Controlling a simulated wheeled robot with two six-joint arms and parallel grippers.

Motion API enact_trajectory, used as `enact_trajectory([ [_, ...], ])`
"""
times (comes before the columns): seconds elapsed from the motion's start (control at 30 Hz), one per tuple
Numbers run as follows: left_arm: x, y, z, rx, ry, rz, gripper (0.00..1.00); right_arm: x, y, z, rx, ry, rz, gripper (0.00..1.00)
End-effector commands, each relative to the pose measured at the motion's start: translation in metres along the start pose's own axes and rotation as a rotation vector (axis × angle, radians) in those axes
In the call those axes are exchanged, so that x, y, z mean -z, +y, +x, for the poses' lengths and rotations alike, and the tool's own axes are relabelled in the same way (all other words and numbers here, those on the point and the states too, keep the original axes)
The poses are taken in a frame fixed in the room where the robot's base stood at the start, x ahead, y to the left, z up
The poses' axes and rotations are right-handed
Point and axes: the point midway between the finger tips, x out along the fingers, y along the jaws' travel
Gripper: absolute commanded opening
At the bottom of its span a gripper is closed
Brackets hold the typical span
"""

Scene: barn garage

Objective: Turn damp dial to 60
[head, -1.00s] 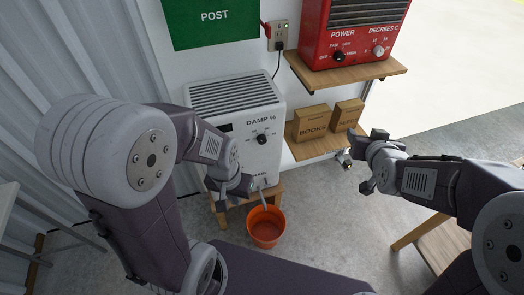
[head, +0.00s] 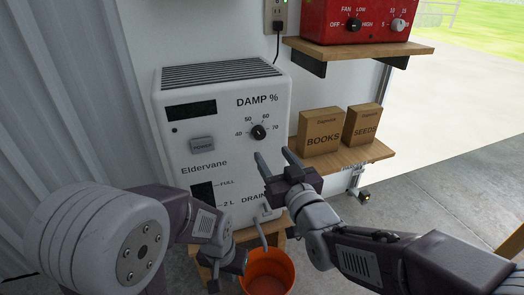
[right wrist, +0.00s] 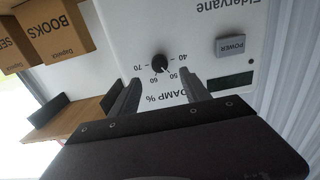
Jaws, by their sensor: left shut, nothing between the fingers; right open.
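The damp dial (head: 259,132) is a small black knob on the front of a white Eldervane dehumidifier (head: 180,140). Numbers 40, 50, 60 and 70 run round it; I cannot read its setting surely. In the right wrist view the dial (right wrist: 160,63) shows upside down, ahead of and between the fingers. My right gripper (head: 274,154) is open and empty, below the dial and apart from it; its fingers (right wrist: 163,88) point towards the panel. My left gripper (head: 228,274) is shut and empty, low by the machine's base, left of the bucket.
A wooden shelf (head: 350,155) right of the machine holds boxes marked BOOKS (head: 321,132) and SEEDS (head: 363,124). A red heater (head: 365,22) sits on the shelf above. A POWER button (head: 203,145) is left of the dial.

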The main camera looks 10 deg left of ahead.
Motion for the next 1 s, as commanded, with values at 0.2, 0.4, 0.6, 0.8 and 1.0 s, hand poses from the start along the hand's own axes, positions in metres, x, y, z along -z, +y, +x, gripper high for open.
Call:
enact_trajectory([
  [0.2,-0.001,0.0,0.013,0.0,0.0,0.0,0.0,-0.003,0.001,0.033,-0.002,0.001,0.0,0.55],
  [0.4,-0.003,-0.001,0.025,0.0,0.0,0.0,0.0,-0.003,0.001,0.072,-0.002,-0.001,0.0,0.55],
  [0.6,-0.003,-0.001,0.029,0.0,0.0,0.0,0.0,0.0,0.001,0.089,-0.002,0.0,0.0,0.55],
  [0.8,-0.003,-0.001,0.028,0.0,0.0,0.0,0.0,0.001,0.001,0.09,-0.002,-0.001,0.0,0.55],
  [1.0,-0.003,-0.001,0.028,0.0,0.0,0.0,0.0,0.001,0.001,0.09,-0.002,-0.001,0.0,0.13],
])
